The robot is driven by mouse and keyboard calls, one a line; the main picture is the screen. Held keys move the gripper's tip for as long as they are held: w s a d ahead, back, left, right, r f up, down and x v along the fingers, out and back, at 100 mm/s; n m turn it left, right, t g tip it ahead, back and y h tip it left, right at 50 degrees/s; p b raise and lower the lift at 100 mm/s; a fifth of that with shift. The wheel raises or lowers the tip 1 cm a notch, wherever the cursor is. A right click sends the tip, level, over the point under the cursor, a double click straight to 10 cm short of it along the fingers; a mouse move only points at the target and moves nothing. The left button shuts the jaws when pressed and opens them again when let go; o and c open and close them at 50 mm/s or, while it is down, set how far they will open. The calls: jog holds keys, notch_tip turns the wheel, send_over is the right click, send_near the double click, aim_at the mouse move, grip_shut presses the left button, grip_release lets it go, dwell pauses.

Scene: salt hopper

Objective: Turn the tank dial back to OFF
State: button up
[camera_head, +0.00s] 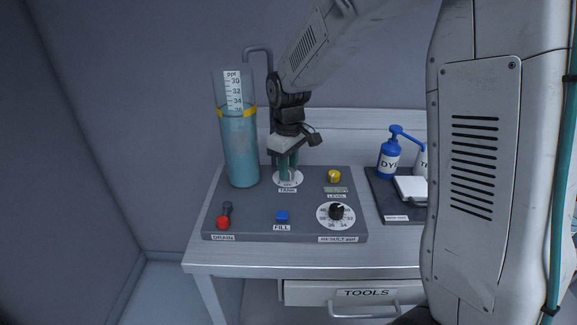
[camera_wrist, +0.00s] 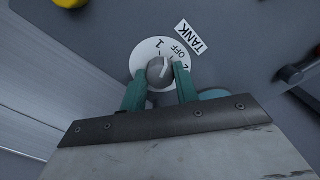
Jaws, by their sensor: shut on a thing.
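The TANK dial is a grey knob (camera_wrist: 159,70) on a round white plate (camera_wrist: 143,55) marked OFF, 1 and 2. In the wrist view the knob's pale pointer mark slants up and right, roughly toward OFF; its exact alignment is hard to tell. My gripper (camera_head: 288,172) reaches down from above at the back of the grey panel. Its two teal fingers are shut on the knob, one on each side. In the head view the fingers hide the knob, and only part of the white plate (camera_head: 279,181) shows.
A tall tank of blue-green water (camera_head: 240,150) stands left of the dial.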

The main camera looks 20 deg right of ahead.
aim_at(289, 170)
jog(key=shift+m, duration=2.2)
jog(key=o, duration=1)
jog(key=shift+c, duration=0.2)
notch_tip(289, 170, up, 8)
jog(key=shift+f, duration=0.1)
